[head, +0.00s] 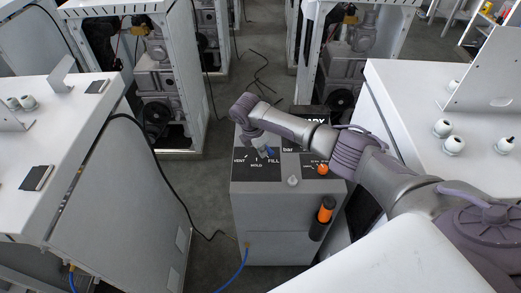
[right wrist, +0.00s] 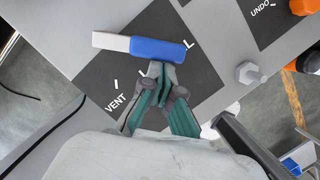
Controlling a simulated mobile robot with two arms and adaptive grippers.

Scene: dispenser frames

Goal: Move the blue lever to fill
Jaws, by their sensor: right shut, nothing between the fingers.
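The blue lever (right wrist: 158,49) has a blue handle and a pale metal end, and it lies across a dark panel (right wrist: 203,82) on the grey dispenser box. Its blue end covers most of the FILL label, with only an "L" showing in the right wrist view. In the head view the blue lever (head: 270,152) shows partly beside my right gripper (head: 262,151). My right gripper (right wrist: 160,68) is shut and empty, its fingertips right against or just beside the blue handle; I cannot tell if they touch. My left gripper is not in view.
An orange knob (head: 322,169) and a pale knob (head: 292,181) sit right of the lever panel. An orange-and-black handle (head: 326,210) is on the box's front right. White cabinets (head: 150,225) stand on both sides. A blue hose (head: 236,270) runs along the floor.

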